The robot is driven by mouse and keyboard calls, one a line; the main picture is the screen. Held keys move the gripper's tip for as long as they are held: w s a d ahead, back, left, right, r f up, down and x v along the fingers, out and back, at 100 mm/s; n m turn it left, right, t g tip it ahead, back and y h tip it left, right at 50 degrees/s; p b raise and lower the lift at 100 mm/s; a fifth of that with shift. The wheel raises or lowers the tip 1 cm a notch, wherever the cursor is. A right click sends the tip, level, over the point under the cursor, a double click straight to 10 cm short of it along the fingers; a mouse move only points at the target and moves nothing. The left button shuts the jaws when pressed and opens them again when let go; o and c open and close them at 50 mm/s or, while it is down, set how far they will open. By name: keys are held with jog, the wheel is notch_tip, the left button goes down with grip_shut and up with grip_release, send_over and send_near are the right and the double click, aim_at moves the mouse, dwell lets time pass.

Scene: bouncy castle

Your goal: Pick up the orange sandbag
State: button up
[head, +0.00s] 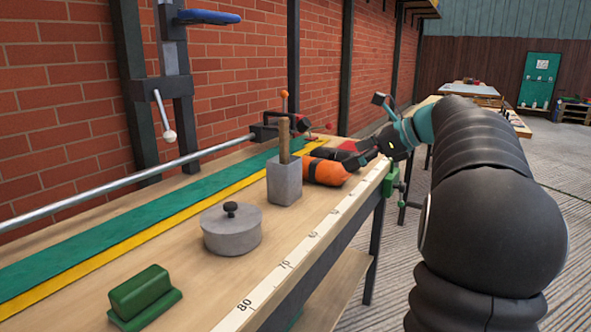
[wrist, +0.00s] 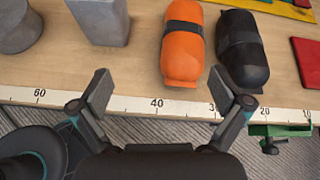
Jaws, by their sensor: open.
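The orange sandbag (wrist: 182,43) lies on the workbench with a dark band around its middle. In the head view the orange sandbag (head: 326,170) sits right of the grey block, its far side partly behind my arm's end. My gripper (wrist: 162,97) is open and empty in the wrist view. Its fingers are apart over the bench's front edge, just short of the sandbag's near end and not touching it. In the head view my gripper (head: 375,150) shows small at the sandbag's right.
A black sandbag (wrist: 243,50) lies close beside the orange one on its right, and a red item (wrist: 308,60) is farther right. A grey block (head: 285,181) with a wooden handle, a grey lidded pot (head: 231,232) and a green block (head: 144,296) stand on the bench (head: 205,285). A green clamp (head: 390,180) grips the edge.

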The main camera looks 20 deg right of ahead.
aim_at(322, 161)
jog(key=w+d+m, duration=0.2)
jog(key=d, duration=0.2)
jog(key=shift+t, duration=0.3)
jog(key=x, duration=0.4)
jog(key=b+x, duration=0.1)
jog(key=x, duration=0.8)
jog(key=shift+a+r, duration=0.35)
jog(key=shift+a, duration=0.05)
jog(key=c, duration=1.5)
jog(key=shift+r, duration=0.1)
jog(key=c, duration=0.4)
jog(key=shift+o, duration=0.2)
